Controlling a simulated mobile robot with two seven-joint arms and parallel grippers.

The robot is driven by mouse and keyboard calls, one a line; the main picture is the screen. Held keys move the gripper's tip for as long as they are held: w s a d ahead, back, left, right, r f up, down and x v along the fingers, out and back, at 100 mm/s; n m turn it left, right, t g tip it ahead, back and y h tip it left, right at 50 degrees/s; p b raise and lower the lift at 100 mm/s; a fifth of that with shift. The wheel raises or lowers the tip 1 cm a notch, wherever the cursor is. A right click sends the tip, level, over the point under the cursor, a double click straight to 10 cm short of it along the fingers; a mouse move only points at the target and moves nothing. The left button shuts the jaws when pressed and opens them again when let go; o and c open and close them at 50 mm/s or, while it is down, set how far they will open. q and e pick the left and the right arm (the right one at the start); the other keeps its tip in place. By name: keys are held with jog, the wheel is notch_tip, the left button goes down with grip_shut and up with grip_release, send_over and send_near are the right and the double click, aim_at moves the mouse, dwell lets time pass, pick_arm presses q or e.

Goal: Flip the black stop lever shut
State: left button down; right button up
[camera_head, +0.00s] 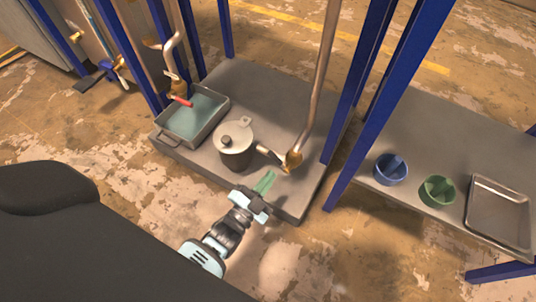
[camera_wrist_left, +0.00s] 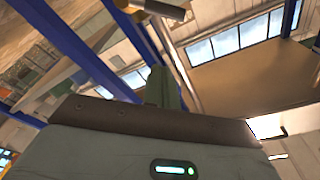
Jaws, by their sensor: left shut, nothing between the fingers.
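My left gripper (camera_head: 265,182) is shut and empty, its green fingers low in front of the metal pot and the brass valve. In the left wrist view its fingers (camera_wrist_left: 162,88) show as a narrow upright shape. The brass valve (camera_head: 292,160) sits at the bottom of a copper pipe, just beyond and right of the fingertips. A short pale spout or handle lies between it and the lidded pot (camera_head: 236,155). I cannot make out the black stop lever clearly. A brass-coloured pipe end (camera_wrist_left: 165,9) shows in the left wrist view. My right gripper is not in view.
A grey tray of water (camera_head: 222,114) with a red-handled tap above it stands left on the grey platform (camera_head: 265,85). Blue posts (camera_head: 349,115) rise around it. A blue cup (camera_head: 391,169), green cup (camera_head: 437,191) and metal tray (camera_head: 499,214) stand at right.

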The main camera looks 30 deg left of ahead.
aim_at(275, 158)
pick_arm(q)
jog(key=w+a+f+b, duration=0.1)
jog(key=w+f+b, duration=0.1)
jog(key=w+b, duration=0.2)
jog(key=shift+w+a, duration=0.3)
jog(key=shift+w, duration=1.4)
jog(key=shift+f, duration=0.1)
jog(key=shift+s, duration=0.1)
